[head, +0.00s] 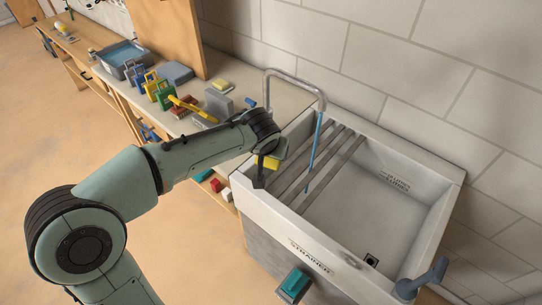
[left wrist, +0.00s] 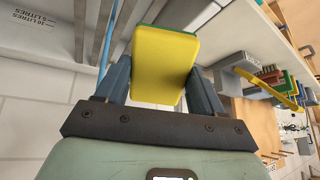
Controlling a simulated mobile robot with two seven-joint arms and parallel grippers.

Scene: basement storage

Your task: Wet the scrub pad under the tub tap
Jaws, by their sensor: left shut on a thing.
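The scrub pad (head: 279,149) is yellow with a thin green layer. My left gripper (head: 268,163) is shut on it and holds it above the left end of the tub (head: 408,262). In the left wrist view the pad (left wrist: 160,65) sits between both fingers (left wrist: 162,88), its yellow face towards the camera. The tap (head: 296,77) is a grey bent pipe at the back left of the tub. A thin blue stream (head: 316,143) runs down from its spout to the right of the pad, apart from it. My right gripper is not in view.
Grey slats (head: 322,166) cross the left part of the tub. A grey-blue handle (head: 432,275) stands at its right front corner. A teal block (head: 295,283) is at its front.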

